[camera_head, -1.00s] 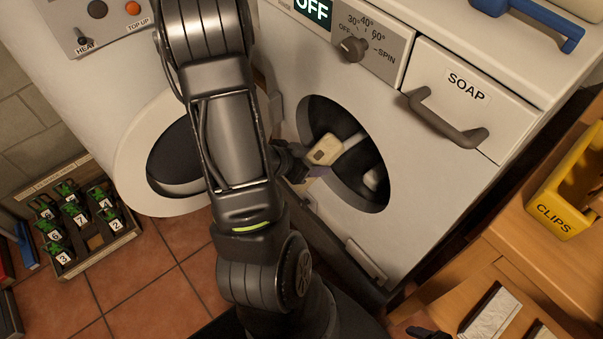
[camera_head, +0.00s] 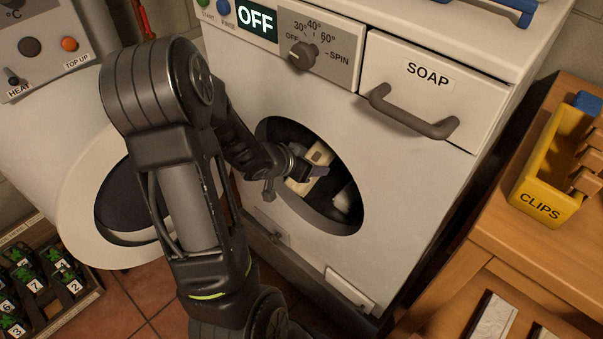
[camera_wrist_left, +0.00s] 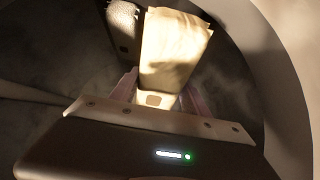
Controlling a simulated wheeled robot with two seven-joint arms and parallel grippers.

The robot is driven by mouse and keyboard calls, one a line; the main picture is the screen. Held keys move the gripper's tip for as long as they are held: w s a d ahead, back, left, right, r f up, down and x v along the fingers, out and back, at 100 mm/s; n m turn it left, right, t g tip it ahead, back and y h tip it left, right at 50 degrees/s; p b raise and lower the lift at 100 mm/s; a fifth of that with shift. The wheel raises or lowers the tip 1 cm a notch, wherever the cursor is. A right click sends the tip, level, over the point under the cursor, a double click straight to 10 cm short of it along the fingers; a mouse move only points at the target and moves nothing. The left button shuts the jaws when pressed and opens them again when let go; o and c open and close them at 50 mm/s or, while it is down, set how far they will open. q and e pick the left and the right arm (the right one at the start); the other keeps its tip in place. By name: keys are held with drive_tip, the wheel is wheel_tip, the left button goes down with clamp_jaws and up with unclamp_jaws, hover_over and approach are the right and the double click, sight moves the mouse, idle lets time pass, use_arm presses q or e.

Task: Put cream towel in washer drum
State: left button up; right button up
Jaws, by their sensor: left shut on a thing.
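The washer (camera_head: 400,190) has its round door (camera_head: 78,205) swung open to the left. My left gripper (camera_head: 314,172) reaches through the opening into the dark drum (camera_head: 352,215). It is shut on the cream towel (camera_head: 319,153), which is inside the drum mouth. In the left wrist view the folded cream towel (camera_wrist_left: 175,48) stands out ahead between the fingers of the gripper (camera_wrist_left: 160,95), with the dark drum wall around it. My right gripper does not show.
A pale thing (camera_head: 345,198) lies deeper in the drum. The soap drawer (camera_head: 425,90) with its handle is above right of the opening. A wooden table with a yellow clips box (camera_head: 545,195) is at the right. A crate of numbered plants (camera_head: 50,285) is at lower left.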

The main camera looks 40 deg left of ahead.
use_arm(q)
drive_tip(key=w, duration=0.2)
drive_tip(key=w+b, duration=0.1)
drive_tip(key=w, duration=0.2)
drive_tip(key=w+f, duration=0.1)
drive_tip(key=w, duration=0.2)
drive_tip(key=shift+w+a+f+b, duration=0.1)
drive_tip(key=shift+w+f+b, duration=0.05)
drive_tip(key=shift+f+b, duration=1.45)
drive_tip(key=o, duration=1.5)
drive_tip(key=shift+f, duration=0.1)
